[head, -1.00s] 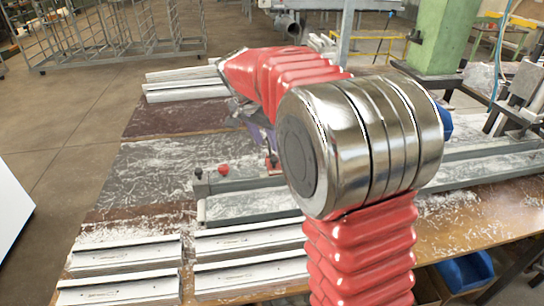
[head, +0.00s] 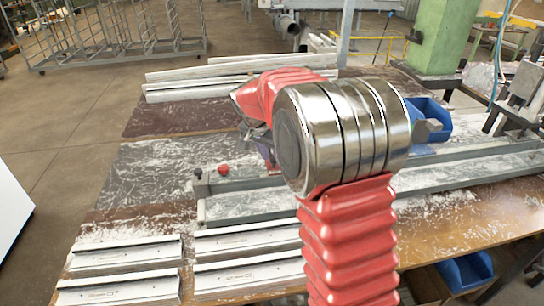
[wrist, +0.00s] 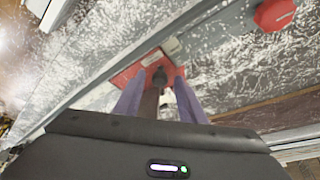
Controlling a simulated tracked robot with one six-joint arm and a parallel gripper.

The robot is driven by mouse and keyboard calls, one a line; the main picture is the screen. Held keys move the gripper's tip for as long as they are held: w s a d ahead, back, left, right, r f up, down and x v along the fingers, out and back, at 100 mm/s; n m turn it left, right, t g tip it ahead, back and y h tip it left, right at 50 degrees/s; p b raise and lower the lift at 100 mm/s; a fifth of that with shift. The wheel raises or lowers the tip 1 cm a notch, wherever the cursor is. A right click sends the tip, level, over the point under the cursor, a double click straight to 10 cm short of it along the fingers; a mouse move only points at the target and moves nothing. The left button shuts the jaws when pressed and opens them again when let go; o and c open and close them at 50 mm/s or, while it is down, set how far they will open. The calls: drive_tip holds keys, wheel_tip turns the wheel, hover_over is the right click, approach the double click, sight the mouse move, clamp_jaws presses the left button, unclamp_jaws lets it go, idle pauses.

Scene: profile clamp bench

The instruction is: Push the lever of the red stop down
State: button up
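The red stop (wrist: 130,76) is a red plate with a dark lever (wrist: 149,104) and a round black knob, at the upper middle of the wrist view. My gripper (wrist: 160,83) has two purple fingers, one on each side of the lever. The fingers stand apart with gaps beside the lever, so the gripper looks open. I cannot tell how high the fingertips are above the plate. In the head view, my arm covers most of the stop and the gripper. Only a bit of red plate (head: 272,170) shows beside my wrist.
A red knob (head: 223,170) stands left of the stop beside the grey rail (head: 245,204); the wrist view shows it at the upper right (wrist: 273,14). White profiles (head: 125,251) lie at the front. Blue bins (head: 430,118) stand behind the rail.

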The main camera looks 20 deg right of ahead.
clamp_jaws()
idle(0.3)
drive_tip(key=shift+w+a, duration=0.1)
drive_tip(key=shift+a, duration=0.4)
drive_tip(key=shift+o, duration=0.4)
unclamp_jaws()
drive_tip(key=shift+r, duration=0.1)
drive_tip(key=v, duration=1.3)
drive_tip(key=shift+a+r, duration=0.2)
